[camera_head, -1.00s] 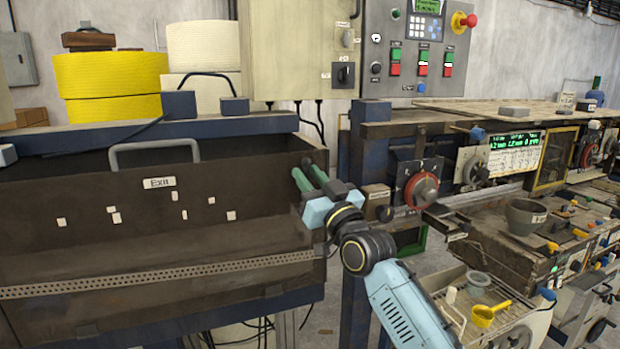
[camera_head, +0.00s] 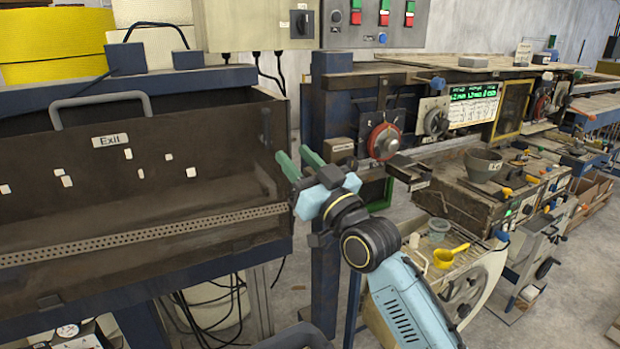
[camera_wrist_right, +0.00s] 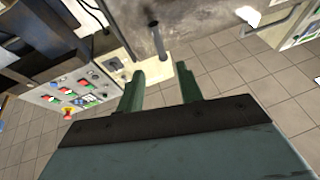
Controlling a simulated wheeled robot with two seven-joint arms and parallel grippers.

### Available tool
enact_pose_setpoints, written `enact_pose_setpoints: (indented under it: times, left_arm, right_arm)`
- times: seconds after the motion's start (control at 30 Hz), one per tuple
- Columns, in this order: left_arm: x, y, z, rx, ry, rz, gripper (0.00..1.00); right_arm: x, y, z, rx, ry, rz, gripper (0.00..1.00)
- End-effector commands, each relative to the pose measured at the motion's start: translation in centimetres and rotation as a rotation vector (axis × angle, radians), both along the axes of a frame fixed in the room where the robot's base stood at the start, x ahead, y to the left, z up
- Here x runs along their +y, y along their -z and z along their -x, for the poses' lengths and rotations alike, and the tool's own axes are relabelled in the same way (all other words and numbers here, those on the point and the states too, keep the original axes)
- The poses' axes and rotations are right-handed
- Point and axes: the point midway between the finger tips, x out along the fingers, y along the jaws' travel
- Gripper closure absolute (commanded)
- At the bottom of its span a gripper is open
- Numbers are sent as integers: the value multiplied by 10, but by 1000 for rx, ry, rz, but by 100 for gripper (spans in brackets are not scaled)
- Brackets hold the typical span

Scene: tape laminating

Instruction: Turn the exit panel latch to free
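The exit panel (camera_head: 225,130) is a dark brown sheet with an "Exit" label (camera_head: 109,141) and a grey bar handle (camera_head: 100,98), on the left of the head view. A small dark upright piece (camera_head: 266,123) near its right edge may be the latch; its setting is too small to tell. My right gripper (camera_head: 293,153) is below and right of that piece in the picture, by the panel's right edge. Its green fingers are apart and empty. In the right wrist view, a dark rod (camera_wrist_right: 157,38) shows beyond the open fingers (camera_wrist_right: 160,72). My left gripper is out of view.
A blue post (camera_head: 325,210) stands right of the panel. A red dial (camera_head: 384,141) and workbench with a grey pot (camera_head: 483,164) lie further right. A perforated strip (camera_head: 140,234) runs along the lower panel.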

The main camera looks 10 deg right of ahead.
Motion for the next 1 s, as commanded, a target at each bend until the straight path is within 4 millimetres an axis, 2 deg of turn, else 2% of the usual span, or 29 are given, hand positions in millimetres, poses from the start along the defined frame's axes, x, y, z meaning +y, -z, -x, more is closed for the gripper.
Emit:
enact_pose_setpoints:
  times: [0.1, 0.3, 0.63, 0.73, 0.77, 0.87, 0.97, 1.0]
  left_arm:
    - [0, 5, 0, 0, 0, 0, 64]
    - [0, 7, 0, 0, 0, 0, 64]
    - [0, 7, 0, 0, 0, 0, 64]
    - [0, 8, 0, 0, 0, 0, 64]
    - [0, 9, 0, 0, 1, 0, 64]
    - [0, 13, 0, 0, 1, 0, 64]
    - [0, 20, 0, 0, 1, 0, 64]
    - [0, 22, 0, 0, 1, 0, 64]
  right_arm:
    - [-8, 9, 16, 1, 0, 0, 64]
    - [-16, 14, 29, 0, -1, 0, 64]
    - [-16, 14, 30, 0, 0, -1, 64]
    - [-18, 24, 27, 19, 6, 4, 64]
    - [-19, 32, 24, 33, 11, 7, 64]
    - [-24, 77, 13, 111, 41, 27, 64]
    - [-34, 147, 1, 229, 82, 59, 64]
    - [-38, 178, -1, 281, 98, 73, 64]
